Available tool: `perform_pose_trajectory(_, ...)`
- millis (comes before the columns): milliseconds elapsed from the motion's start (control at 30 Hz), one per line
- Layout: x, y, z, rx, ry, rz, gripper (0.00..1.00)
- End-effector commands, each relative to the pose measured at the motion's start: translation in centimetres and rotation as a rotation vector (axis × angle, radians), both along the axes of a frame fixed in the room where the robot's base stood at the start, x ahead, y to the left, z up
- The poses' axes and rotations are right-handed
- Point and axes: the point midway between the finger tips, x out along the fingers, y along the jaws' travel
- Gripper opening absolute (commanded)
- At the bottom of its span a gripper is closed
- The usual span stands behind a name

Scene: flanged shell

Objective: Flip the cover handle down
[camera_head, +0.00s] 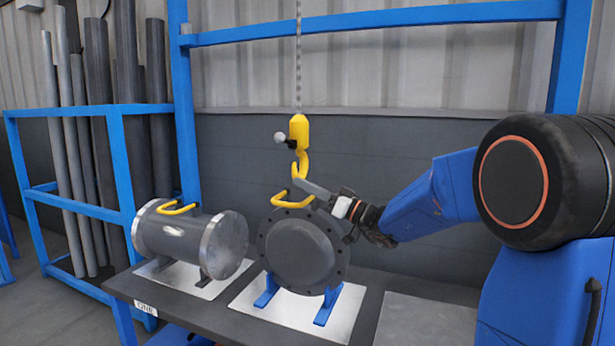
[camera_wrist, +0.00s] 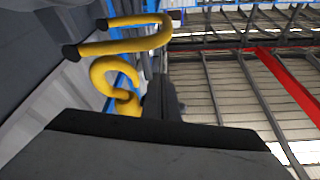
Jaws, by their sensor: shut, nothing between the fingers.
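The cover is a dark round flanged disc (camera_head: 300,255) standing upright, with bolt holes around its rim. Its yellow handle (camera_head: 283,204) is at the top of the rim in the head view. The yellow handle also shows at upper left in the wrist view (camera_wrist: 150,18), with dark ends. My gripper (camera_head: 298,185) is shut and empty, its grey fingertips just above the handle and beside the yellow hook (camera_head: 301,162). I cannot tell whether they touch either.
The hook hangs from a chain (camera_head: 299,60). A flanged cylinder (camera_head: 185,240) with its own yellow handle lies to the left on the dark bench (camera_head: 215,318). Blue stands (camera_head: 327,305) support the cover. A blue frame and a pipe rack (camera_head: 115,165) stand behind. The bench is clear at right.

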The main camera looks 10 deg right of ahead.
Motion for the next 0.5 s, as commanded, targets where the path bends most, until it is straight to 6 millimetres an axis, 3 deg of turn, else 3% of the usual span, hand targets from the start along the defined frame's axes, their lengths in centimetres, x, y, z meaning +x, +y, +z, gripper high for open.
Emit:
perform_pose_trajectory(233, -0.8, 0.6, -2.4, -0.126, -0.172, 0.000, 0.00)
perform_pose_trajectory(500, -1.3, 0.9, -4.3, -0.129, -0.175, 0.000, 0.00)
